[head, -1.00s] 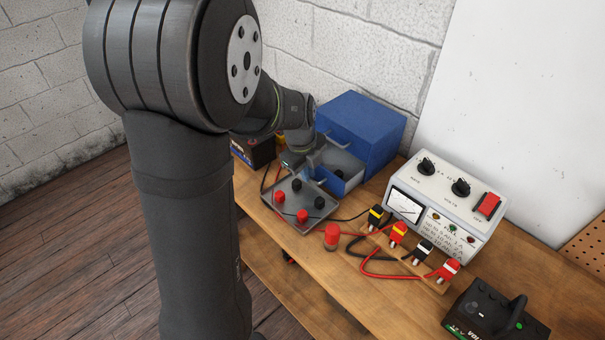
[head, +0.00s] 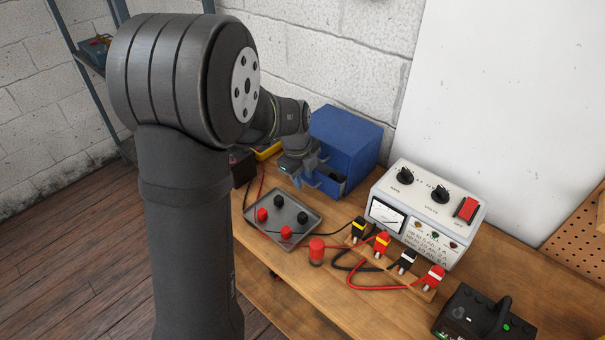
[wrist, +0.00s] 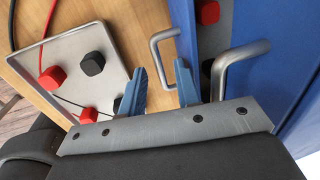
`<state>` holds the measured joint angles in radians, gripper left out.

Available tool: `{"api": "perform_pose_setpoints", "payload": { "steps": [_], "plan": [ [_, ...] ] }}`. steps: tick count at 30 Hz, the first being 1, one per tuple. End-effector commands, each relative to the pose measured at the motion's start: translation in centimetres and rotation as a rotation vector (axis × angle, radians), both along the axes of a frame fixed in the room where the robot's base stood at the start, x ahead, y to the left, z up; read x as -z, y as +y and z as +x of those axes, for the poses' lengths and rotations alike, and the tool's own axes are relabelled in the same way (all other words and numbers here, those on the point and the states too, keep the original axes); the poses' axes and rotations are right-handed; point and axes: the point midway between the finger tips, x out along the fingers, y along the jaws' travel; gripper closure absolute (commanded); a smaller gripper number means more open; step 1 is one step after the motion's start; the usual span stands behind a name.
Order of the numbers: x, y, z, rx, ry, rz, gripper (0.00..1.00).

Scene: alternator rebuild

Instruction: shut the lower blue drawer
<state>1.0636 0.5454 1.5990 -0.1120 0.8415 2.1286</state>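The blue drawer cabinet (head: 352,135) stands on the bench against the wall. Its lower drawer (head: 326,184) is part open, with a narrow gap showing. In the wrist view this drawer's front (wrist: 184,25) and grey handle (wrist: 156,52) stand out from the cabinet, with red and black knobs inside. A second handle (wrist: 240,58) is on the blue front to the right. My gripper (wrist: 163,68) has its two blue fingers apart, near the lower drawer's handle. The handle's near end appears between the fingers; contact cannot be told. My wrist hides part of the drawer in the head view.
A grey tray (head: 265,236) with red and black knobs lies left of the drawer. A red cylinder (head: 316,251), a row of clips with cables (head: 403,262) and a test meter (head: 428,210) stand to the right. A black charger (head: 485,318) is at the front right.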

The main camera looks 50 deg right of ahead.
Motion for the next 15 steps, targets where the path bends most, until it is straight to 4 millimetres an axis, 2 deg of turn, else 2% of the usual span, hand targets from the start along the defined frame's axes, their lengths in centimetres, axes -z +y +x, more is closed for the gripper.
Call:
{"api": "perform_pose_setpoints", "payload": {
  "steps": [5,8,15],
  "plan": [
    [-1.1,0.2,0.0,0.0,0.0,-0.001,0.7],
    [-2.8,0.5,0.0,0.0,-0.001,-0.003,0.7],
    [-8.6,1.5,0.0,0.0,-0.002,-0.005,0.7]
  ]
}}
